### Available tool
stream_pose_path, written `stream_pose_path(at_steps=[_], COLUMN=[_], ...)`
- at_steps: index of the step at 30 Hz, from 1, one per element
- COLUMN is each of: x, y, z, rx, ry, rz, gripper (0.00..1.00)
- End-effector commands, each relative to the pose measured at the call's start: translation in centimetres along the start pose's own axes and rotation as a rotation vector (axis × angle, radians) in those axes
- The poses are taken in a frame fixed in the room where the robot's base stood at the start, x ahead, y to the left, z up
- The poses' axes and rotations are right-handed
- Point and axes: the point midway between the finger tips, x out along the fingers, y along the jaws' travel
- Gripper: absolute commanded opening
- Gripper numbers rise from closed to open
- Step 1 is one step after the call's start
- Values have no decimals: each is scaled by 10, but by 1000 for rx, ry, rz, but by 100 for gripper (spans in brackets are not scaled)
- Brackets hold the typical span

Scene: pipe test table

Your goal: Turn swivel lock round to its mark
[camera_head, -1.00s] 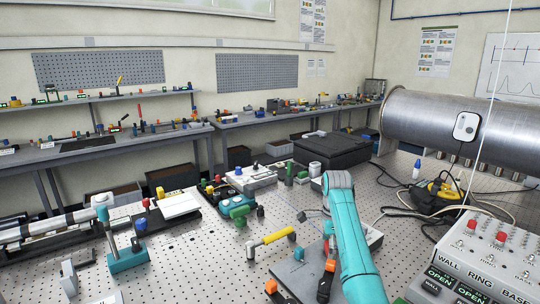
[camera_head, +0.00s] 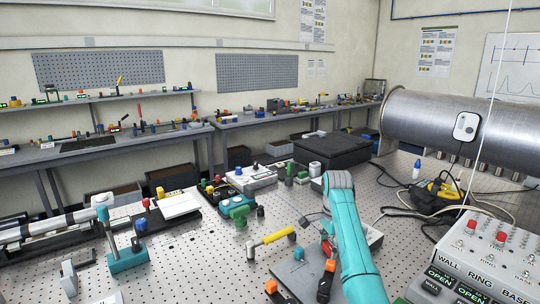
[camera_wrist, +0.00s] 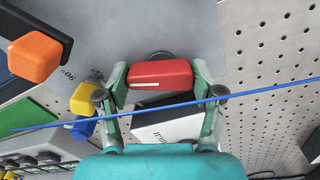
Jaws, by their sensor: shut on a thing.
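The swivel lock shows in the wrist view as a red block (camera_wrist: 160,75) with a white line on its side, over a round dark base mostly hidden behind it. My gripper (camera_wrist: 161,82) has a finger at each end of the red block and is shut on it. The block lies nearly level across the wrist view. Printed figures, seen upside down, are on the grey plate (camera_wrist: 120,30) to its left. In the head view my arm hides most of the lock; a bit of red (camera_head: 326,247) shows beside the arm.
An orange block on a dark lever (camera_wrist: 36,56) stands left of the lock. A yellow and blue part (camera_wrist: 84,105) is close by my left finger. A thin blue line (camera_wrist: 255,92) crosses the wrist view. A yellow-barred handle (camera_head: 272,238) stands left of my arm.

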Motion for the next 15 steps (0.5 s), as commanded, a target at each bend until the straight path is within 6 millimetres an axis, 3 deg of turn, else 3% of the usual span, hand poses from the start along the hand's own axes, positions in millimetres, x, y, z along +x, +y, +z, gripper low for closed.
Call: stream_pose_path(at_steps=[5, 15], x=[1, 1], y=[0, 0], z=[0, 0], rx=[-20, -288], ry=[0, 0], rz=[0, 1], gripper=[25, 25])
